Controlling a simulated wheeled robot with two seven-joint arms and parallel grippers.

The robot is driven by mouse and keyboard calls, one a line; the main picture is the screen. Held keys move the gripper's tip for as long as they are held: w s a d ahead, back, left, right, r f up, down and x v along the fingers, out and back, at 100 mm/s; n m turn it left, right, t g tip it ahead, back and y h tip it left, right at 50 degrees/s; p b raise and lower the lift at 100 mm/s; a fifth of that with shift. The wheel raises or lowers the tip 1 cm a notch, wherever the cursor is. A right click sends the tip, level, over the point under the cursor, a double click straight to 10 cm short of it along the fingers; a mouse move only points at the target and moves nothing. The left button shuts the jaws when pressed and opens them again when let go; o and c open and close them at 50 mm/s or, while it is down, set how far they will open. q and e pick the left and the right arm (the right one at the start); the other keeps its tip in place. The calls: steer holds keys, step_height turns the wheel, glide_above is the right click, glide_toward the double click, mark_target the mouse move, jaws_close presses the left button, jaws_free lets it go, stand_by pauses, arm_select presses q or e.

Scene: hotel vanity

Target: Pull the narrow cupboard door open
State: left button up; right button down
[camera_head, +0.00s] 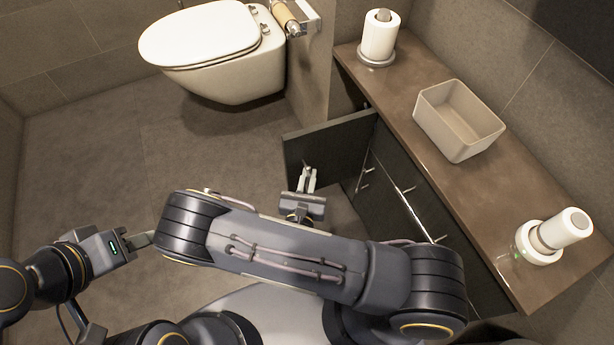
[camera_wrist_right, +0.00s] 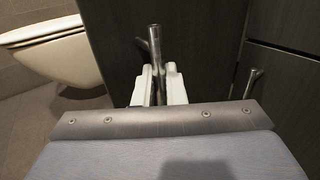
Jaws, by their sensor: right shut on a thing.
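The narrow cupboard door (camera_head: 345,146) is dark and stands swung out from the vanity at its far end, near the toilet. In the right wrist view the same door (camera_wrist_right: 200,45) fills the middle behind the gripper. Its upright metal handle (camera_wrist_right: 154,50) sits between the pale fingers. My right gripper (camera_head: 308,180) is shut on this handle; in the wrist view its fingers (camera_wrist_right: 158,88) are on both sides of the bar. My left gripper (camera_head: 146,240) is at the far left over the floor, away from the cupboard; its fingers show too little to tell open from shut.
The vanity counter (camera_head: 440,140) carries a beige bin (camera_head: 460,122), a paper roll on a stand (camera_head: 379,38) and a white roll-like item (camera_head: 555,236). Other cupboard fronts with handles (camera_head: 404,190) lie below. A toilet (camera_head: 225,60) hangs beyond the door. Floor (camera_head: 90,170) at left is clear.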

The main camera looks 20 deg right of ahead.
steer(key=shift+d, duration=0.15)
steer(key=c, duration=1.6)
jaws_free()
steer(key=shift+o, duration=0.2)
